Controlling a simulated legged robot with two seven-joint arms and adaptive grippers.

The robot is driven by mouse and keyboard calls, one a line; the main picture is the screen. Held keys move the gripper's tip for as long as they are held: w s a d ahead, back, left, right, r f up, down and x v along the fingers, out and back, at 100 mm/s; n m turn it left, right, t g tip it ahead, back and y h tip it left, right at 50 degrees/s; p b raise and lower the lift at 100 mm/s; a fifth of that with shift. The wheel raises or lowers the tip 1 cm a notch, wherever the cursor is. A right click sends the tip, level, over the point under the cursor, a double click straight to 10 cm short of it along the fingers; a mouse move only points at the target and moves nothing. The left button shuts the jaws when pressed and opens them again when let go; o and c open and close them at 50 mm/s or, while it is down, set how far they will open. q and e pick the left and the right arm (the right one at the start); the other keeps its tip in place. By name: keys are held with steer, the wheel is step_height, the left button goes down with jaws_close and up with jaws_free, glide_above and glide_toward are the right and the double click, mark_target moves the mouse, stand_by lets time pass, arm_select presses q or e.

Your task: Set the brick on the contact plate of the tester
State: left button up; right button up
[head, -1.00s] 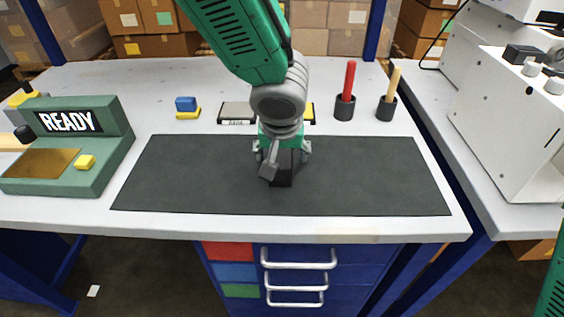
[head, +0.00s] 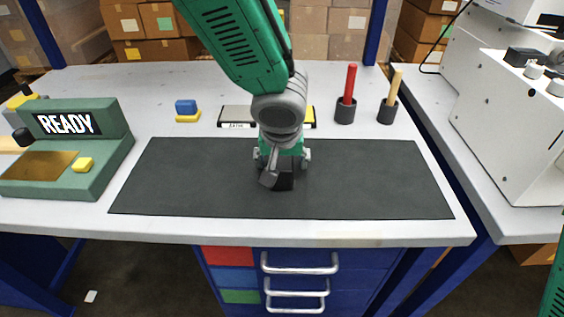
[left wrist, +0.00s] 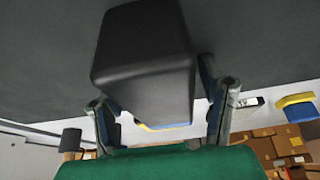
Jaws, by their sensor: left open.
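The brick appears to be a black block (head: 284,180) on the dark mat, partly hidden under my left gripper in the head view. It also shows large in the left wrist view (left wrist: 145,60). My left gripper (head: 281,156) is open above the block. In the left wrist view its fingers (left wrist: 165,108) stand apart, one on each side of the block; contact cannot be told. The green tester (head: 110,122) at the left reads READY. Its gold contact plate (head: 40,172) is bare, with a yellow piece (head: 83,164) beside it. My right gripper is not in view.
The dark mat (head: 390,180) is otherwise clear. Behind it are a blue-and-yellow block (head: 187,110), a flat grey piece (head: 236,116), a red-handled tool (head: 349,85) and a wooden-handled tool (head: 394,88) in holders. A white machine (head: 515,120) stands at the right.

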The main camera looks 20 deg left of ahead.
arm_select(q)
steer(key=shift+c, duration=0.4)
jaws_close()
steer(key=shift+r+p, duration=0.2)
steer(key=shift+p, duration=0.1)
step_height(320, 180, up, 10)
steer(key=p, duration=0.3)
steer(key=shift+f, duration=0.1)
steer(key=s+a+f+m, duration=0.1)
steer(key=s+a+f, duration=0.1)
steer(key=s+a+f+m, duration=0.1)
steer(key=s+a+f, duration=0.1)
steer(key=a, duration=0.1)
steer(key=s+a+f+m+h, duration=0.1)
steer(key=s+a+f, duration=0.1)
steer(key=a+f, duration=0.1)
steer(key=shift+s, duration=0.15)
steer(key=shift+s+a+f, duration=0.1)
steer(key=shift+s+a, duration=0.1)
steer(key=shift+a, duration=0.15)
